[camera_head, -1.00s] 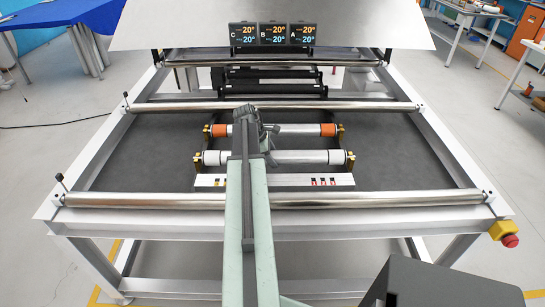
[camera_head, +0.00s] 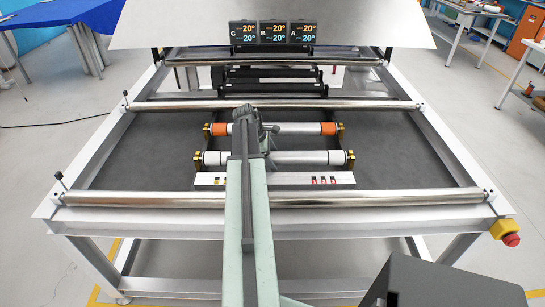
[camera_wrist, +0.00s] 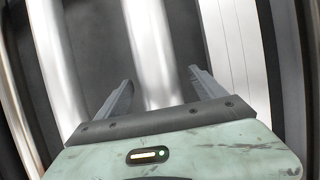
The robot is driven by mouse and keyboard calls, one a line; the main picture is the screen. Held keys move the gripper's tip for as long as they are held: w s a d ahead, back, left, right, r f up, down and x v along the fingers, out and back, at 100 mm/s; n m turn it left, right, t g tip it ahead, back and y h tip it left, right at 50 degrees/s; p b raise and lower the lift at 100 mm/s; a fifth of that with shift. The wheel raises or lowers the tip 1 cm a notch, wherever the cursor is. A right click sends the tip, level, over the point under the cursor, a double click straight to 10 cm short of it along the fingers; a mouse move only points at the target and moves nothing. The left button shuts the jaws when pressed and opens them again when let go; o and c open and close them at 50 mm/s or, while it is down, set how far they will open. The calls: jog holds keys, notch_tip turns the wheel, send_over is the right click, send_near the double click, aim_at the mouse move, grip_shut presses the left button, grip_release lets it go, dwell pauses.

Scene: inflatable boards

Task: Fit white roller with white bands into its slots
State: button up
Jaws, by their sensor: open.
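The white roller with white bands (camera_head: 305,158) lies crosswise, its ends at the gold front brackets (camera_head: 350,161) left and right. How deep the ends sit in the slots cannot be told. My arm hides part of its left half. My gripper (camera_head: 268,142) is at this roller, right of the arm. In the wrist view my gripper (camera_wrist: 161,76) is open, with one finger on each side of a pale roller (camera_wrist: 152,40), and a gap shows to each finger.
A roller with orange bands (camera_head: 300,129) lies just behind. A white strip with small coloured marks (camera_head: 290,179) runs in front. Long steel rollers (camera_head: 400,198) (camera_head: 340,106) cross the frame before and behind. The dark bed (camera_head: 400,150) is clear on both sides.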

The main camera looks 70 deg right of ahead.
jog(key=p+v, duration=0.6)
jog(key=v, duration=0.1)
jog(key=shift+w+r, duration=0.1)
jog(key=shift+r, duration=0.25)
jog(key=shift+f, duration=0.15)
